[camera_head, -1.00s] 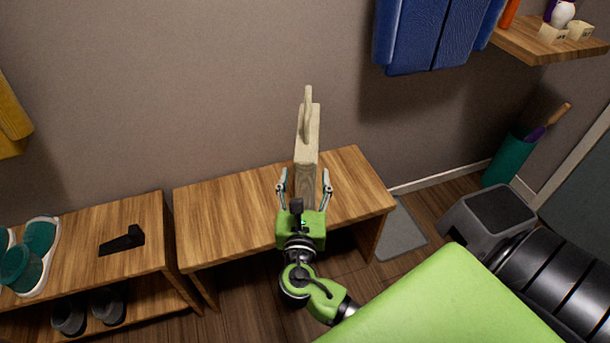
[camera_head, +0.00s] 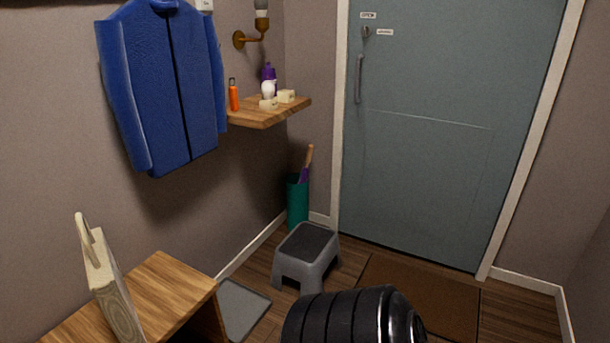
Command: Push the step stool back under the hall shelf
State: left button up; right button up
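The grey step stool (camera_head: 307,250) stands upright on the wooden floor, with a dark top pad. It is out from the wall, in front of the teal umbrella stand and below and a little right of the shelf in the picture. The wooden hall shelf (camera_head: 262,118) is fixed to the wall near the corner, with an orange bottle, a purple bottle and small pale items on it. Neither of my grippers is in view. A black ribbed part of my arm fills the bottom middle and covers some floor in front of the stool.
The teal stand (camera_head: 297,205) with a wooden handle sits in the corner behind the stool. A grey mat (camera_head: 240,308) lies left of it, a brown doormat (camera_head: 420,300) right. A bench (camera_head: 170,290) bears an upright wooden block (camera_head: 112,290). The blue-grey door (camera_head: 430,130) is closed.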

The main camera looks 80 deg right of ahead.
aim_at(306, 253)
jog(key=i+l+z, duration=0.15)
jog(key=z, duration=0.3)
jog(key=i+l+z, duration=0.1)
jog(key=z, duration=0.3)
jog(key=i, duration=0.1)
